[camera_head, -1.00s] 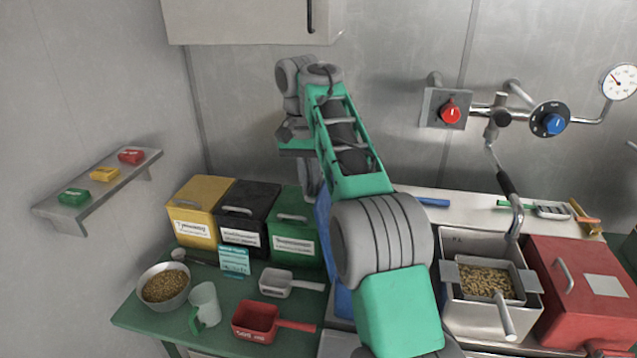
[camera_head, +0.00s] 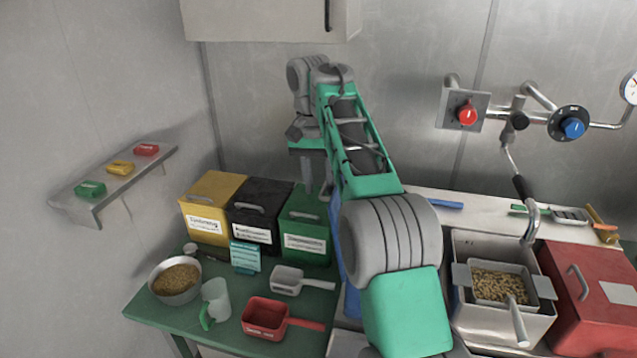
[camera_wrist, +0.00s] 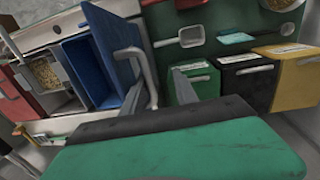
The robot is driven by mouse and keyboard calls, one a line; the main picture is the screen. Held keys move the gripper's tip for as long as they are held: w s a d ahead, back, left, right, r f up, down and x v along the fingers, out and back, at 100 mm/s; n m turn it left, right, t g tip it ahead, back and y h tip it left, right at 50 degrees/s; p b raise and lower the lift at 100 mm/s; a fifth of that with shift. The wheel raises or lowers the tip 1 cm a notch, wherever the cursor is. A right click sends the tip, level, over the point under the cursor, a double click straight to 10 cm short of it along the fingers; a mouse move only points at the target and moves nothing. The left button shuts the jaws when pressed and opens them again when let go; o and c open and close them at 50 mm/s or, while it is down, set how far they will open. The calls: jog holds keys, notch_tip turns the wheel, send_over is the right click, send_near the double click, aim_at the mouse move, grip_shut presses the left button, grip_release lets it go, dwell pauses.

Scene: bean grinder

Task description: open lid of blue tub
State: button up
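The blue tub (camera_wrist: 82,60) shows in the wrist view with its inside exposed. Its blue lid (camera_wrist: 110,42) stands raised on edge beside the opening, with a grey bar handle (camera_wrist: 137,62) on its outer face. My gripper (camera_wrist: 160,95) is by the handle; its two grey fingers are apart, and the handle's lower end reaches down near the left finger. I cannot tell whether they touch. In the head view, my gripper (camera_head: 318,185) points down behind the green tub, and my arm hides nearly all of the blue tub except a blue strip (camera_head: 338,250).
A green tub (camera_head: 305,225), black tub (camera_head: 258,215) and yellow tub (camera_head: 212,205) stand left of my gripper. A grey scoop (camera_head: 287,280), red scoop (camera_head: 266,316) and bean bowl (camera_head: 175,280) are in front. A bean hopper (camera_head: 497,285) and red tub (camera_head: 585,290) are at right.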

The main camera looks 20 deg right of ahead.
notch_tip(320, 180, up, 8)
jog(key=p, duration=0.3)
jog(key=shift+w+a+f, duration=0.15)
jog(key=shift+a, duration=0.1)
